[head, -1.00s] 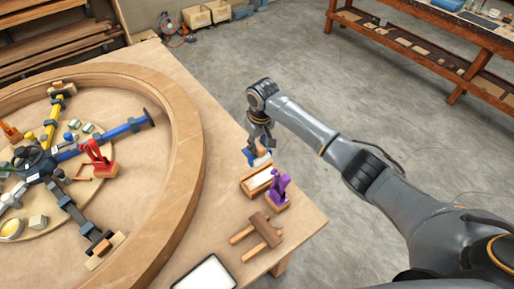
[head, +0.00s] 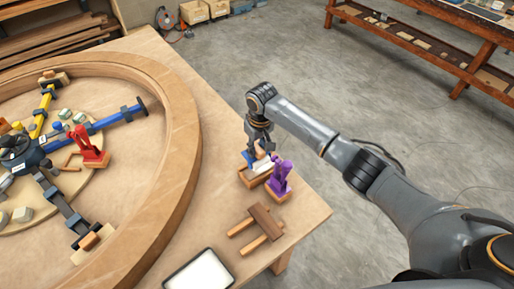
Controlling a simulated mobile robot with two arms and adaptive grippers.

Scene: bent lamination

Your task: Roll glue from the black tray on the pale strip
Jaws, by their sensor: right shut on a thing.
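The black tray (head: 200,271) has a dark rim and a white fill, and lies at the table's front edge, partly cut off by the frame. My right gripper (head: 262,150) points down over the far right of the table, shut on what looks like a roller (head: 261,155) with a tan handle. Its fingers hide part of the roller. The roller is over a small wooden box (head: 249,181), and a white piece shows there; I cannot tell whether they touch. I cannot make out the pale strip for certain. My left gripper is not in view.
A purple clamp (head: 279,177) stands right beside the box. A large curved wooden ring (head: 184,140) fills the left, with a red clamp (head: 88,147) and several blocks inside. Bare table lies between ring and box.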

